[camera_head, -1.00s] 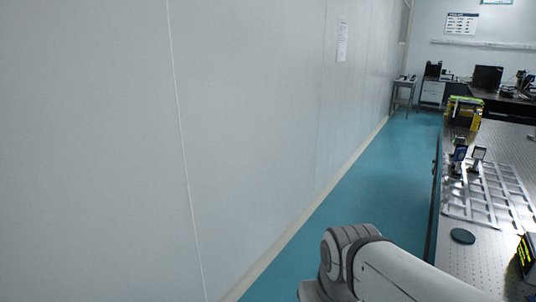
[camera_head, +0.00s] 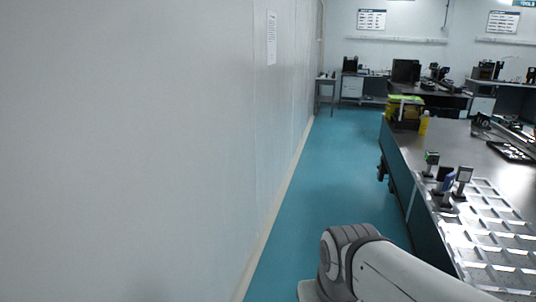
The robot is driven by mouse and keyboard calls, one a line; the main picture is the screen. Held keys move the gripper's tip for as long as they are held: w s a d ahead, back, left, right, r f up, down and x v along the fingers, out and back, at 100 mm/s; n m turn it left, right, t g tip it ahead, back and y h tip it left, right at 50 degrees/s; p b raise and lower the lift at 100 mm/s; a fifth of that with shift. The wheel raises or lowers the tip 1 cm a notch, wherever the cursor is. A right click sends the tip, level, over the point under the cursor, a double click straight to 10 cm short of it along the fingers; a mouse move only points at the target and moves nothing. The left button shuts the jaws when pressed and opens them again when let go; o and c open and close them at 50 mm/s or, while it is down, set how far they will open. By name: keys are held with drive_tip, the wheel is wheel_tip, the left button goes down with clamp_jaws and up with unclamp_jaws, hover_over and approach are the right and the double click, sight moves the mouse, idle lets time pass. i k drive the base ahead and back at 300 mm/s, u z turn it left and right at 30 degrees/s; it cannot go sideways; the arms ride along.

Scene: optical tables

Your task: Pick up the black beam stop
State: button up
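Several small post-mounted parts stand at the left edge of the optical table (camera_head: 415,160). One is dark with a green-marked top (camera_head: 431,160), one is blue and dark (camera_head: 446,184), and one has a pale square face in a dark frame (camera_head: 463,178). I cannot tell whether any of them is the black beam stop. My gripper is not in view; only a white and grey link of my arm shows at the bottom, left of the table.
A silver tray with compartments (camera_head: 462,222) lies on the near table. A yellow and black box (camera_head: 405,108) and a yellow bottle (camera_head: 424,123) stand farther back. A pale wall (camera_head: 130,150) runs along the left. Clear teal floor (camera_head: 335,165) lies between wall and table.

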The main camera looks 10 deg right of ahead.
sight(437, 193)
drive_tip(key=z, duration=0.5)
drive_tip(key=i, duration=1.6)
drive_tip(key=z, duration=1.05)
drive_tip(key=i, duration=1.2)
drive_tip(key=z, duration=0.4)
